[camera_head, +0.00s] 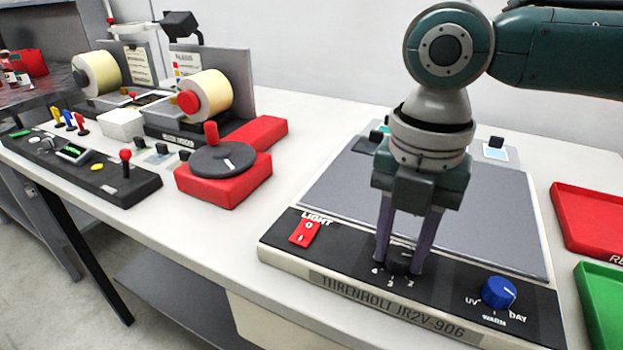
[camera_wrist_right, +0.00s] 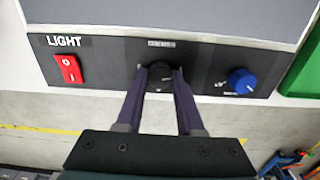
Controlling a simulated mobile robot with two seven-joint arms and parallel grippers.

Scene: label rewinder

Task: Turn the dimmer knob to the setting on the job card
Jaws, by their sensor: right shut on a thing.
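The black dimmer knob (camera_head: 399,261) sits on the front panel of the light table, between the red light switch (camera_head: 305,233) and the blue knob (camera_head: 498,293). My right gripper (camera_head: 399,264) points down with its two purple fingers shut on the dimmer knob, one on each side. In the right wrist view the knob (camera_wrist_right: 160,78) shows between the fingertips. A few scale digits show in front of it, but its pointer is hard to read. The job card cannot be made out for certain. My left gripper is not in view.
The blue knob has UV, WARM and DAY marks. A red tray (camera_head: 590,222) and a green tray (camera_head: 600,300) lie at the right. A red crank base (camera_head: 222,185) and label rolls (camera_head: 205,97) stand at the left. White tabletop between is clear.

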